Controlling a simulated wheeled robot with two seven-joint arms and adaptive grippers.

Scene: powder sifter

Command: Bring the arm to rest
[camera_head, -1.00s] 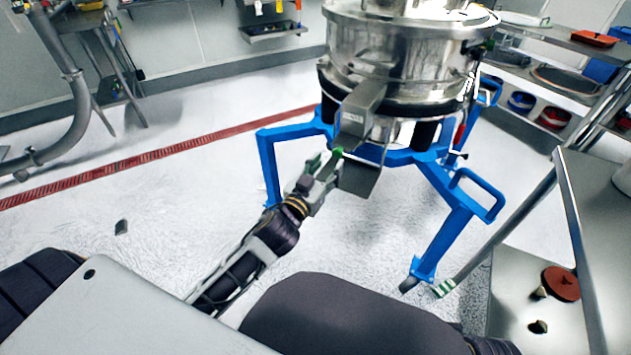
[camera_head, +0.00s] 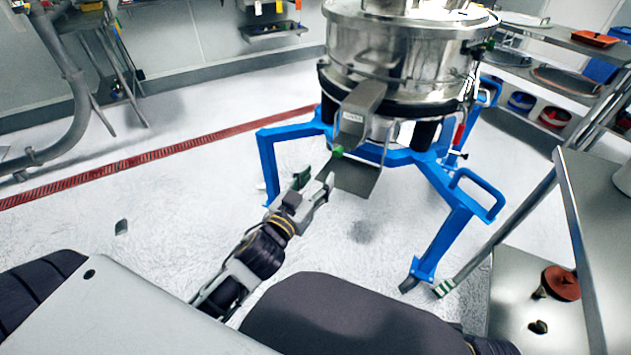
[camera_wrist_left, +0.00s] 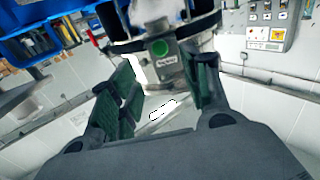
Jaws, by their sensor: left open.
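My left gripper (camera_head: 314,185) is open and empty in the head view, with its fingers pointing up toward the sifter's outlet. In the left wrist view its two green-padded fingers (camera_wrist_left: 163,92) stand apart with nothing between them. The steel powder sifter (camera_head: 385,45) stands on a blue frame (camera_head: 292,131). Its chute (camera_head: 360,105) slopes down toward me, with a grey plate (camera_head: 357,178) below it. The gripper is in front of and left of this plate, apparently clear of it. My right gripper is not in view.
A steel table (camera_head: 606,215) stands at the right, with a red-brown round part (camera_head: 562,283) on its lower shelf. Shelves with bins (camera_head: 553,117) are at the back right. A red floor grating (camera_head: 170,151) crosses the left. The floor left of the sifter is mostly clear.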

